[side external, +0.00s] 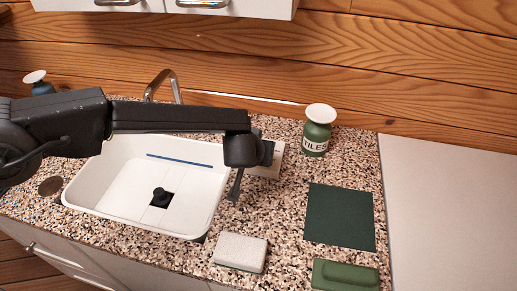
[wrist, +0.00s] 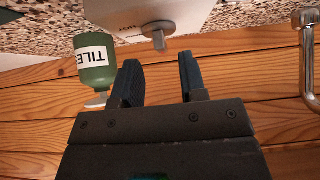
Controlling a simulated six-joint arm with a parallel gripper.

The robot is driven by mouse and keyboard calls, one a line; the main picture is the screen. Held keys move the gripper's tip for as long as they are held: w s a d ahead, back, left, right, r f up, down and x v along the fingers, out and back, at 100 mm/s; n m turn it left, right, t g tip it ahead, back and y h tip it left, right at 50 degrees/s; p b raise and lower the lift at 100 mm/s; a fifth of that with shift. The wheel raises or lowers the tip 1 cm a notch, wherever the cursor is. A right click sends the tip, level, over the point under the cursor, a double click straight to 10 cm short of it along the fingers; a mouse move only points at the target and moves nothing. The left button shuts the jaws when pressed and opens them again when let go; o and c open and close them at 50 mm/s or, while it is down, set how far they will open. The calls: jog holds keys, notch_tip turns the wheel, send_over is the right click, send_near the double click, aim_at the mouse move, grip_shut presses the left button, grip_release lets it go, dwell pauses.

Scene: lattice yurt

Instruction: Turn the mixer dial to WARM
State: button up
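The mixer dial is a grey knob (wrist: 159,33) on a white box (wrist: 130,15) at the top of the wrist view. In the side view the white box (side external: 277,160) shows partly behind my gripper, and the knob is hidden. My gripper (wrist: 160,78) is open, with nothing between its fingers. The knob appears beyond the fingertips, roughly in line with the gap and apart from them. In the side view my gripper (side external: 238,186) hangs over the sink's right edge.
A green TILES bottle (side external: 317,137) stands right of the box. A white sink (side external: 120,160) with a curved metal tap (side external: 163,82) is at left. A sponge (side external: 240,252), a dark green mat (side external: 340,217) and a green block (side external: 345,275) lie on the speckled counter.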

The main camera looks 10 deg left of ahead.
jog(key=shift+x, duration=1.95)
jog(key=shift+c, duration=0.3)
grip_shut()
jog(key=shift+a, duration=0.1)
